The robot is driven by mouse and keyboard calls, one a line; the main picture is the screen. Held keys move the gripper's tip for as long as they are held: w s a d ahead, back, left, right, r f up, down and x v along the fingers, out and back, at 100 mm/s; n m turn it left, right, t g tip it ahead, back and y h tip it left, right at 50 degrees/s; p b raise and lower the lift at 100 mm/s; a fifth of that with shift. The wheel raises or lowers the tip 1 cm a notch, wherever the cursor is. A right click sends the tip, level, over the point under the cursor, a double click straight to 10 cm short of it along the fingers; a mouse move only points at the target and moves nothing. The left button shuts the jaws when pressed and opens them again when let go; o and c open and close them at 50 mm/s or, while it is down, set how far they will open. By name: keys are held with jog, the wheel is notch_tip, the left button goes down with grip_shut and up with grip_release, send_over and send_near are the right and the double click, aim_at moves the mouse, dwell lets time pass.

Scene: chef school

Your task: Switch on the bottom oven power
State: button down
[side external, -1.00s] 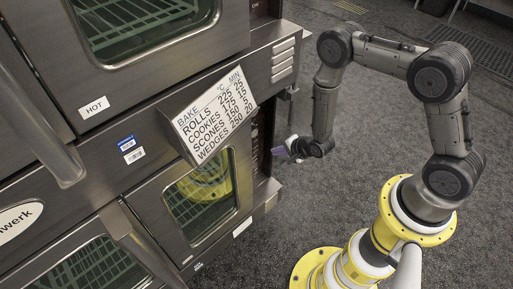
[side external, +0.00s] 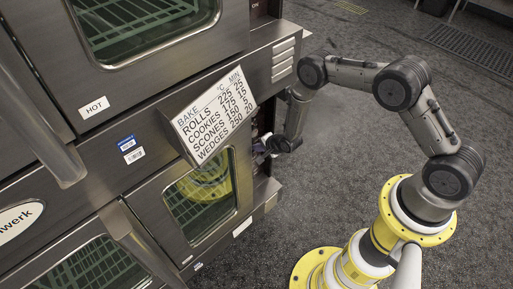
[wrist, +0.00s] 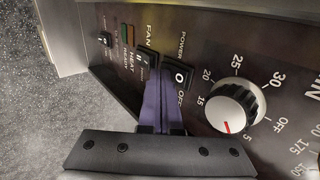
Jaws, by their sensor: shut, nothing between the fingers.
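The bottom oven (side external: 148,205) has a glass door and a dark control panel along its right edge. In the wrist view the black power switch (wrist: 179,74) is labelled POWER and OFF, with an O mark on its face. My gripper (wrist: 160,82) is shut and empty. Its purple fingers reach to the panel, just beside the power switch and close to the fan switch (wrist: 146,60). I cannot tell whether the fingertips touch a switch. In the side view my gripper (side external: 263,145) is at the oven's right edge, partly hidden by the panel.
Another small switch (wrist: 105,39) and coloured lights are on the panel's other side. A bake chart sign (side external: 212,115) sticks out from the oven front. The floor (side external: 330,190) is clear.

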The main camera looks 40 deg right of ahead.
dwell(0.3)
jog(key=shift+w+f, duration=0.1)
jog(key=shift+w, duration=0.05)
dwell(0.3)
jog(key=shift+r, duration=0.8)
